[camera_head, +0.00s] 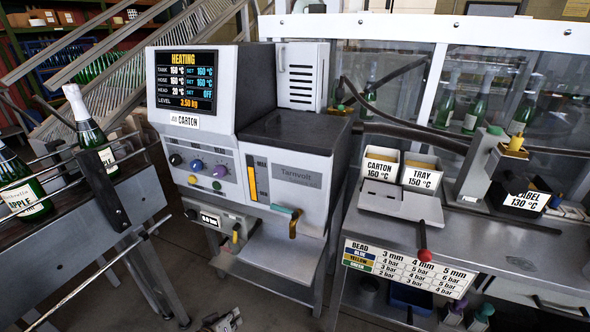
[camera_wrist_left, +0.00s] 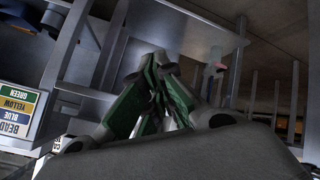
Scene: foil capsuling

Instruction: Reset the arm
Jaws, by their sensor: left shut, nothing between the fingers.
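My left gripper (camera_head: 226,320) shows only as a small grey piece at the bottom edge of the head view, low in front of the hot-melt machine (camera_head: 240,130). In the left wrist view the fingers of the left gripper (camera_wrist_left: 156,66) have green sides and come together at their tips. They are shut with nothing between them. The gripper is apart from the machine and the benches. My right gripper is in neither view.
A conveyor with foil-topped green bottles (camera_head: 88,130) is at the left. The bench (camera_head: 490,235) at the right holds the CARTON bin (camera_head: 380,166), the TRAY bin (camera_head: 420,172) and a red-knobbed lever (camera_head: 425,255). Open floor (camera_head: 130,300) lies between conveyor and machine.

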